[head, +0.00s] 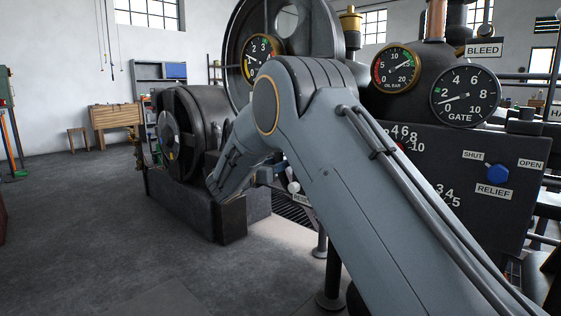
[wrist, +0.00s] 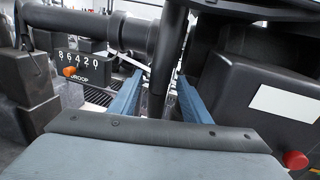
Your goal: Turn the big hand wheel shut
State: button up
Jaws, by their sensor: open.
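In the wrist view, the two blue fingers of my gripper (wrist: 158,100) stand apart. A dark upright bar (wrist: 158,75) passes between them, with a gap showing beside it. I cannot tell whether this bar is part of the big hand wheel. A black curved piece (wrist: 255,8) crosses the top right of that view, cut off by the edge. In the head view my arm hides my gripper, and I cannot pick out the hand wheel for certain. The GATE gauge (head: 465,96) there has its needle pointing left and slightly down.
A dark housing with a red button (wrist: 295,160) is close on the right in the wrist view. A DROOP scale with an orange knob (wrist: 70,71) is at left. In the head view, the panel (head: 450,165) carries a blue RELIEF knob (head: 496,174). The floor at left is clear.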

jog(key=shift+x, duration=1.05)
